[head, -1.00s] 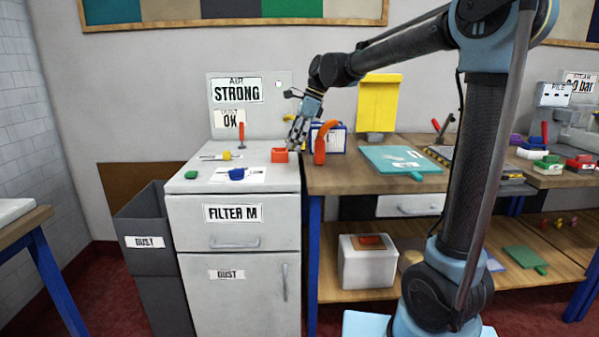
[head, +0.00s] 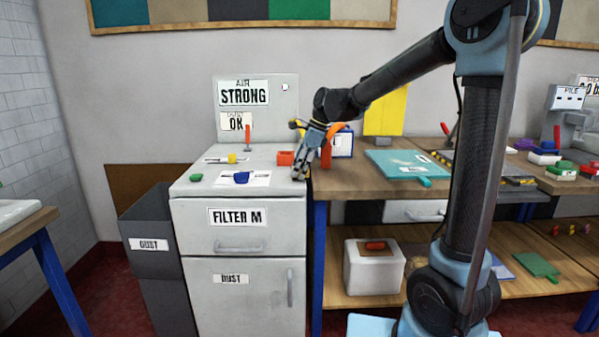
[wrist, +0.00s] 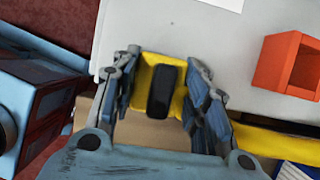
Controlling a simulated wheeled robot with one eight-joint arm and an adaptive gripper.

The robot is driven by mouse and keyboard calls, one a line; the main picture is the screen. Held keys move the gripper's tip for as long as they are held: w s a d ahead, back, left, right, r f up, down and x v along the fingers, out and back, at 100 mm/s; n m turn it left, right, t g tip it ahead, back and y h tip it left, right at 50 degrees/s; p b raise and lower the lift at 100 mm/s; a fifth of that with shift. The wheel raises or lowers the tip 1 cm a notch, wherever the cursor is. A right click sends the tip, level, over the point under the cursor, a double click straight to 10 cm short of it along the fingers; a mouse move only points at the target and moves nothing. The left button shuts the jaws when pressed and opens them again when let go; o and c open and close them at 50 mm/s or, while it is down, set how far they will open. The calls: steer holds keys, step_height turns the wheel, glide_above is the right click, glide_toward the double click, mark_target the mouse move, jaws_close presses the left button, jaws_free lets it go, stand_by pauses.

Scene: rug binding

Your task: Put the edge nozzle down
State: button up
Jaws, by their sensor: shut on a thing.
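My gripper (head: 299,178) is at the front right corner of the grey filter cabinet's top (head: 265,165). In the wrist view its fingers (wrist: 160,95) are shut on a yellow piece with a black block on it, which I take to be the edge nozzle (wrist: 176,69). The nozzle lies between the fingers and looks to be over or at the cabinet's edge. Whether it touches the surface I cannot tell. In the head view the fingers mostly hide it.
An orange open box (head: 285,158) stands on the cabinet close to my gripper; the wrist view shows it too (wrist: 288,62). Blue (head: 241,178), green (head: 196,177) and yellow (head: 232,158) pieces lie further left. The wooden bench (head: 345,183) adjoins on the right, with an orange tool (head: 327,150).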

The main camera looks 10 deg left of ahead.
steer(key=shift+f, duration=0.3)
steer(key=shift+s+d+f, duration=0.15)
steer(key=shift+f, duration=0.2)
steer(key=shift+s, duration=0.3)
steer(key=shift+c, duration=0.7)
steer(key=o, duration=1.2)
steer(key=shift+f, duration=0.1)
steer(key=shift+o, duration=0.2)
steer(key=shift+w+f, duration=0.45)
steer(key=shift+w, duration=0.2)
steer(key=shift+s+r, duration=0.25)
steer(key=shift+r, duration=0.1)
